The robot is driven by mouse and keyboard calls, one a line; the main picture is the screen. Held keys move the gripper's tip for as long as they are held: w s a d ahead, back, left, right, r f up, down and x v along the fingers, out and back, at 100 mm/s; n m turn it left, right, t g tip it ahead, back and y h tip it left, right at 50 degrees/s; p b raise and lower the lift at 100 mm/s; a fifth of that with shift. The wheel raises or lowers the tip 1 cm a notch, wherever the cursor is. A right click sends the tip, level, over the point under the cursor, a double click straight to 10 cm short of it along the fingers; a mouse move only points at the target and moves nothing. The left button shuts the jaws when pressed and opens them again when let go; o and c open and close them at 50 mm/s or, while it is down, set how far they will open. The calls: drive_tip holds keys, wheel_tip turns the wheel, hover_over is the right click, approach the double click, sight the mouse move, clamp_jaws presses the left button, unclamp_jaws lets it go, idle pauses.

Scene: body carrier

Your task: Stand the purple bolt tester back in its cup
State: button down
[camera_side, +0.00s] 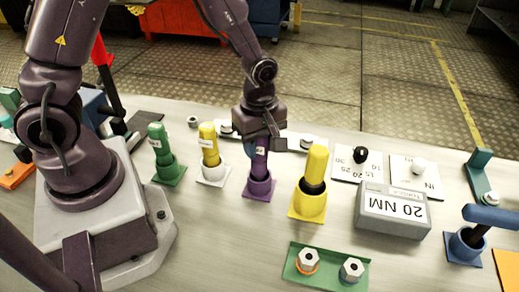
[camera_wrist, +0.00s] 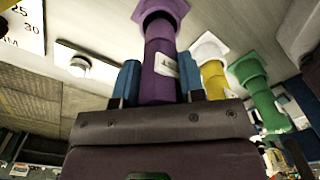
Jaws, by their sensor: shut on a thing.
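The purple bolt tester (camera_side: 260,163) stands upright in line with its purple cup (camera_side: 259,188), which has a square base. My gripper (camera_side: 262,140) is above the cup and shut on the upper part of the tester. In the wrist view, the blue fingertips (camera_wrist: 160,82) lie on both sides of the purple tester (camera_wrist: 160,60), which carries a white label. Its far end meets the mouth of the purple cup (camera_wrist: 178,8), with a dark gap showing at the rim. How deep it sits in the cup I cannot tell.
Green (camera_side: 158,145) and white-cupped yellow (camera_side: 208,145) testers stand to the left. A larger yellow tester (camera_side: 316,165) stands close on the right. A grey "20 NM" box (camera_side: 393,212) is further right. A green tray with two nuts (camera_side: 325,268) lies in front.

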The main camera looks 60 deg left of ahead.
drive_tip(key=shift+f, duration=0.8)
drive_tip(key=shift+f, duration=0.15)
drive_tip(key=c, duration=0.7)
unclamp_jaws()
